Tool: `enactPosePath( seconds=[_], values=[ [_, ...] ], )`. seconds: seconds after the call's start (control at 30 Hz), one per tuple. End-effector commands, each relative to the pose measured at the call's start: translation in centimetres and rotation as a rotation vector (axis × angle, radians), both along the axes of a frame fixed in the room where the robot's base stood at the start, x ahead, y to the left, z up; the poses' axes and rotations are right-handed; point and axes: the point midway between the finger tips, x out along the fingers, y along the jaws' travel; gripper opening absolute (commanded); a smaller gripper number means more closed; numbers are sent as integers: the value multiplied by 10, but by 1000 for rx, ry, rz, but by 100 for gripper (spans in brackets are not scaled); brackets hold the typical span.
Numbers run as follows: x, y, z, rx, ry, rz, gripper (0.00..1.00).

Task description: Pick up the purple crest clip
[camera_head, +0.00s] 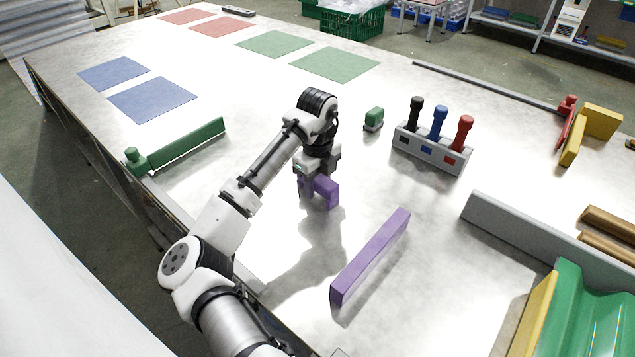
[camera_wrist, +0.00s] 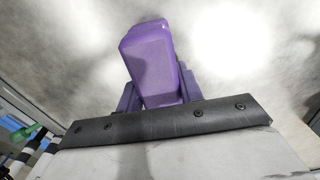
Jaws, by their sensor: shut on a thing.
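The purple crest clip (camera_head: 327,191) is a small purple block at the end of my arm, near the middle of the metal table (camera_head: 240,255). My gripper (camera_head: 314,187) points down and is shut on it. In the wrist view, the clip (camera_wrist: 150,62) sticks out beyond the dark gripper edge, with a finger of my gripper (camera_wrist: 158,98) on either side. The clip's gripped end is hidden. I cannot tell for sure whether the clip touches the table or hangs just above it.
A long purple bar (camera_head: 371,256) lies to the front right. A grey holder (camera_head: 428,151) with black, blue and red handles and a small green clip (camera_head: 374,119) stand behind right. A green bar (camera_head: 186,144) lies left.

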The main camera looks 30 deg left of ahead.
Motion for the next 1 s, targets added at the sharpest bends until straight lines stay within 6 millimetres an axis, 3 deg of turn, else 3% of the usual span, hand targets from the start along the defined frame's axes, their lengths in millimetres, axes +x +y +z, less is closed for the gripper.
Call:
enactPosePath(
  seconds=[0.27,0.43,0.8,1.0],
  values=[
    [0,0,7,1,-1,0,11],
    [1,0,28,1,-3,-1,11],
    [0,1,130,7,-1,1,11],
    [0,1,173,4,-1,1,11]
  ],
)
